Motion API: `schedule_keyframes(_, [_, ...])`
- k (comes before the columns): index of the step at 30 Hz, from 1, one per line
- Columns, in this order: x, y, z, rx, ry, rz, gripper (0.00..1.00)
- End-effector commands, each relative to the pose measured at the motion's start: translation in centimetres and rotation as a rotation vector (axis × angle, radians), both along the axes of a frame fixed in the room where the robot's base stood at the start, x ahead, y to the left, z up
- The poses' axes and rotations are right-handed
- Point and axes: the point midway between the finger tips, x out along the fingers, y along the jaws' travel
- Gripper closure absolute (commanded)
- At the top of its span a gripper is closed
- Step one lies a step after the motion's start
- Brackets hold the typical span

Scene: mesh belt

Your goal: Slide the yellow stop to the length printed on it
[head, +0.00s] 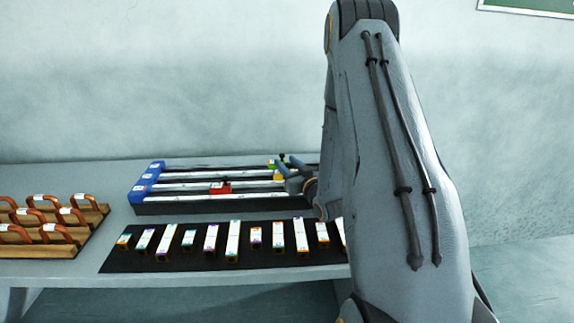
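The yellow stop (278,177) shows as a small patch at the right part of a railed rig (200,208) on the table. The rig has white strips running left to right and blue blocks at its left end. The number printed on the stop is too small to read. My gripper (285,164) is at the stop, its grey fingers partly covering it. I cannot tell whether the fingers touch it or are closed on it. My arm hides the right end of the rig.
A red stop (221,188) sits on a nearer rail, and a green stop (271,163) is close behind the yellow one. A black mat (122,262) with several small labelled blocks lies in front. Wooden racks (65,247) with copper-coloured hoops stand left.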

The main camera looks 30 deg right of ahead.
Motion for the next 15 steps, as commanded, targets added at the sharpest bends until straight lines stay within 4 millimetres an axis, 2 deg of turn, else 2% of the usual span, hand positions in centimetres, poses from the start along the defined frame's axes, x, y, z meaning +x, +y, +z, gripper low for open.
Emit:
schedule_keyframes(8, [0.0,0.0,0.8,0.0,0.0,-0.001,0.65])
schedule_keyframes(15, [0.1,0.0,4.3,-0.002,-0.004,0.0,0.65])
